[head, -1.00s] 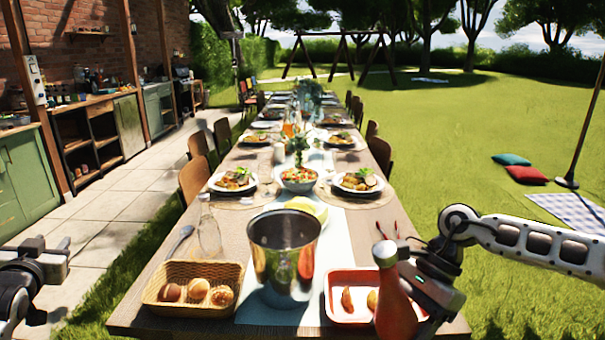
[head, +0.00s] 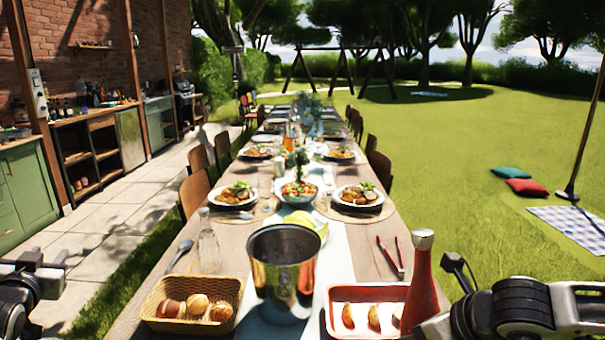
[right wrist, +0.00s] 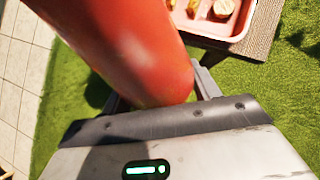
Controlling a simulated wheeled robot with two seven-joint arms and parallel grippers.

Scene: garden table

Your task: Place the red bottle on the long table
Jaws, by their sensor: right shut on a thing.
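The red bottle (head: 420,285), with a silver cap, stands nearly upright in the head view, in front of the right end of the red tray. My right gripper (right wrist: 160,92) is shut on it; the bottle (right wrist: 125,45) fills the space between the fingers in the right wrist view. Grass shows behind the bottle there, with the table corner at upper right. The long table (head: 375,262) runs away from me. Whether the bottle's base touches anything is hidden. My left gripper (head: 50,262) is at the left edge, off the table, its fingers apart and empty.
A red tray (head: 338,292) with food pieces lies at the table's near right. A metal bucket (head: 283,270) stands in the middle, a bread basket (head: 160,325) to its left. A glass bottle (head: 208,242) and red-handled tongs (head: 390,258) are behind. Bare wood shows around the tongs.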

